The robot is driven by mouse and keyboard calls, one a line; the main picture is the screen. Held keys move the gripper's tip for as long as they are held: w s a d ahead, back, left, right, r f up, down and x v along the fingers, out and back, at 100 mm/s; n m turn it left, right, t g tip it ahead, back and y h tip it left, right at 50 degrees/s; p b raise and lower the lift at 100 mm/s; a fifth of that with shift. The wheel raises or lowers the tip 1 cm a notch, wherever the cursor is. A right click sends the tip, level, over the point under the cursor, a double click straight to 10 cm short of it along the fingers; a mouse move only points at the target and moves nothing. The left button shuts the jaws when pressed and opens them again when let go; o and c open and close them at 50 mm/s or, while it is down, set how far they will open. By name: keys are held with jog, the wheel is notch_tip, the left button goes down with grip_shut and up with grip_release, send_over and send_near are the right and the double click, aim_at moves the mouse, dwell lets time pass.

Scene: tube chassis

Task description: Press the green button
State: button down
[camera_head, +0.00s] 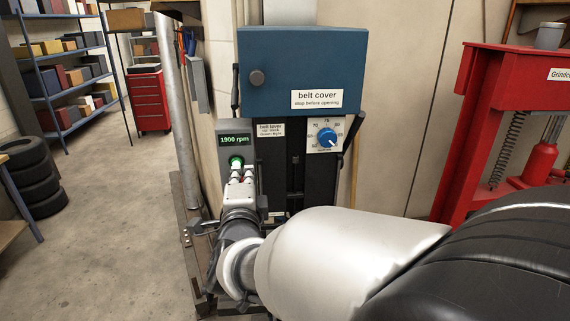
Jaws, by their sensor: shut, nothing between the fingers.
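The green button (236,161) sits on a grey control panel (224,152), just below a small display (234,140) that reads "1900 rpm". My gripper (241,172) is shut with nothing in it. Its fingertips are right below the button in the picture and overlap the panel. I cannot tell whether they touch the button. The lower part of the panel is hidden behind my gripper and arm.
A blue belt cover (300,70) is above the panel. A blue dial (327,137) and a black lever (350,135) are to the right. A red press (500,120) stands at the far right. The floor at left is open.

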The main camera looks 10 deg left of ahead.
jog(key=v, duration=1)
jog(key=shift+s, duration=0.15)
